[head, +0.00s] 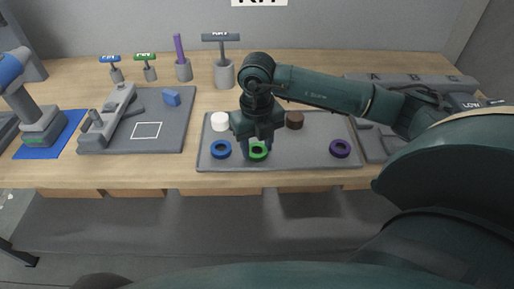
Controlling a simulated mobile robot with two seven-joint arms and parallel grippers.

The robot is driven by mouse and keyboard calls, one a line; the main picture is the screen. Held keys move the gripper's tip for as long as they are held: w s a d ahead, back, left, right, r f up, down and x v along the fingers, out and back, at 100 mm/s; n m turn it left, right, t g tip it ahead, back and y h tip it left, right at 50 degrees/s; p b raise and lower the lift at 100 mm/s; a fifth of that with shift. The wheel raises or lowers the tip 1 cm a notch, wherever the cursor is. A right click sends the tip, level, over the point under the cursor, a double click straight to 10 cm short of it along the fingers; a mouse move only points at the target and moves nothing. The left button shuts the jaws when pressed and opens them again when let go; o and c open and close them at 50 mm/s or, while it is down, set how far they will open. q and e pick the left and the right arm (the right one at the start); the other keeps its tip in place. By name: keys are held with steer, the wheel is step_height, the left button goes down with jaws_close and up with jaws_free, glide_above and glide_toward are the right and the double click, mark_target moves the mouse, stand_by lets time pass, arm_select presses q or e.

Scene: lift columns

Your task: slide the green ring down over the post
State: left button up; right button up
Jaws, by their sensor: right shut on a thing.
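The green ring (258,151) is at the front middle of the grey tray, right under my right gripper (257,141). My right gripper points down and is shut on the green ring. I cannot tell whether the ring touches the tray. I cannot make out a post at the ring; the gripper covers the area just behind it. My left gripper is not in view.
The grey tray (302,152) also bears a blue ring (221,149), a purple ring (340,148), a white round piece (220,121) and a brown round piece (294,120). Upright tools in holders stand behind. A grey board (165,117) with a blue block (171,97) lies left.

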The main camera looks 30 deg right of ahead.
step_height(320, 180, up, 11)
stand_by(0.4)
